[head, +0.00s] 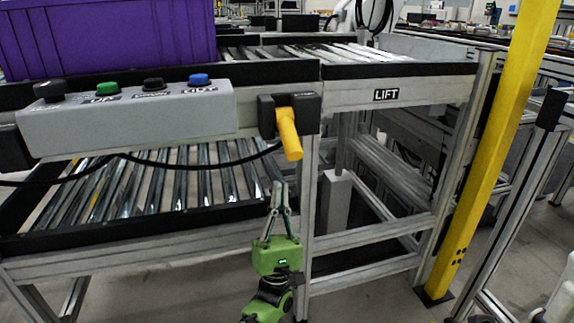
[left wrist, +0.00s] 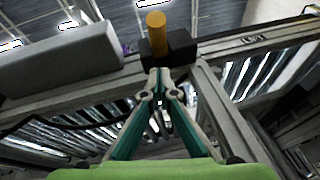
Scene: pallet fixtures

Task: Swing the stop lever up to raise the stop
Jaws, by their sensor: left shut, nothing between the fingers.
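The stop lever (head: 289,134) is a yellow-orange handle on a black bracket (head: 312,113) at the conveyor's side rail. In the head view it points downward. It also shows in the left wrist view (left wrist: 156,35), beyond the fingers, in front of its black mount (left wrist: 182,44). My left gripper (head: 279,184), green with slim fingers, is shut and empty. It points up just below the lever's lower end, and a small gap shows between them. The stop itself cannot be made out. My right gripper is not in view.
A grey button box (head: 130,122) with several coloured buttons sits left of the lever, with a black cable below it. A purple crate (head: 110,38) stands on the upper conveyor. A LIFT-labelled frame (head: 425,92) and a yellow post (head: 490,160) stand to the right.

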